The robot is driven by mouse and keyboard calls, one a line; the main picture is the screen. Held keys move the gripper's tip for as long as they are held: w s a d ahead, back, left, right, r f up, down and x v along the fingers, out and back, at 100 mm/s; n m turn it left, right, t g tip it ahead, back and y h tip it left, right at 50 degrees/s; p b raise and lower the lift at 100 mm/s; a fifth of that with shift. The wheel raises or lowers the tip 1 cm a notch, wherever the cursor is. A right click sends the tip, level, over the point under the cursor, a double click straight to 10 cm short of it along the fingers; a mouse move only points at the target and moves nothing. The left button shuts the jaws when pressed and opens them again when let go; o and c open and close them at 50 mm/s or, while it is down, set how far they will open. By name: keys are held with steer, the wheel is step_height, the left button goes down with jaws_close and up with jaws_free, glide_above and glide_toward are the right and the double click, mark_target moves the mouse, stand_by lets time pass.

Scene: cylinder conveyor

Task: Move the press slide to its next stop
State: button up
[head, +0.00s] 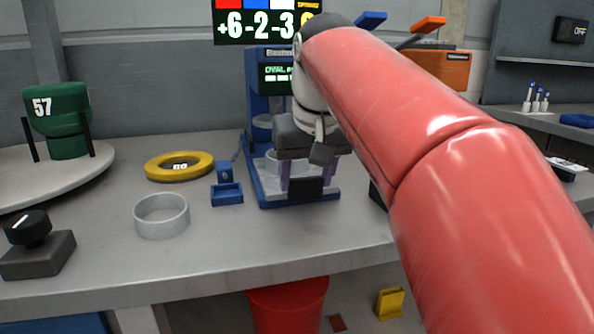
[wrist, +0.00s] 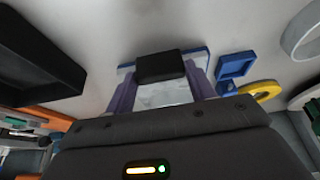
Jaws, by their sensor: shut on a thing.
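The blue press (head: 253,98) stands at the back of the bench, with a green-lettered screen reading "OVAL". Its pale slide (head: 268,200) lies on the blue base low at the front, with a black block-shaped handle (head: 306,188) at its near end. My gripper (head: 307,180) comes down over the slide with its purple fingers either side of the handle and is shut on it. In the wrist view the handle (wrist: 160,66) sits between the purple fingertips, with pale surface behind it. My red arm and wrist hide the press's right side and much of the slide.
A blue square tray (head: 227,195), a grey ring (head: 162,216) and a yellow ring (head: 179,166) lie left of the press. A black knob box (head: 38,246) and a turntable (head: 50,180) with a green part stand further left. The front bench strip is clear.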

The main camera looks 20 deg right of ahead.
steer(key=shift+s+b, duration=0.4)
steer(key=shift+s, duration=2.35)
steer(key=o, duration=1.3)
steer(key=shift+s, duration=0.15)
steer(key=shift+o, duration=0.4)
steer(key=p+v, duration=0.2)
steer(key=v, duration=0.6)
steer(key=shift+f, duration=0.1)
